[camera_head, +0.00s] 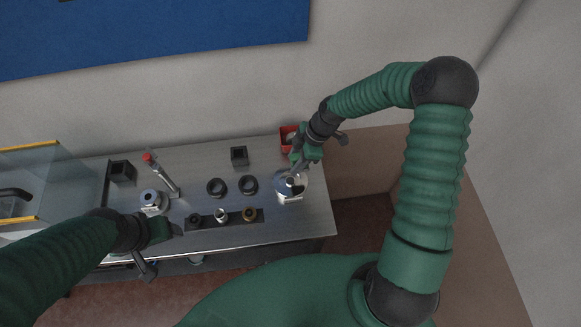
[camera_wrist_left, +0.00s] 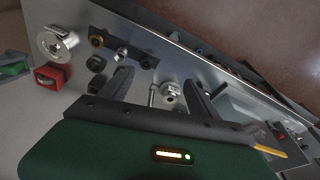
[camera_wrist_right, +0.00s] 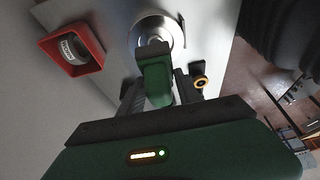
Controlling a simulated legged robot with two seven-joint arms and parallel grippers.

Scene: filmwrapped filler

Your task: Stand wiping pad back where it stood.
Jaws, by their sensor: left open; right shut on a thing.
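My right gripper (camera_head: 296,167) is over the right end of the table, close to a white and silver round-topped unit (camera_head: 290,186). In the right wrist view its fingers (camera_wrist_right: 158,84) are shut on a green piece with a dark grey head, which looks like the wiping pad (camera_wrist_right: 157,83). The head overlaps the unit's silver disc (camera_wrist_right: 158,22) in that view; I cannot tell whether they touch. My left gripper (camera_head: 174,231) is open and empty at the table's front edge. In the left wrist view its fingers (camera_wrist_left: 157,85) are spread apart.
A red open box (camera_head: 285,139) stands behind the unit, holding a round labelled thing (camera_wrist_right: 70,48). On the table (camera_head: 300,225) are two black rings (camera_head: 232,186), a dark strip with small fittings (camera_head: 207,221), a black block (camera_head: 239,155) and a red-topped lever (camera_head: 160,171). A glass guard (camera_head: 40,185) stands left.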

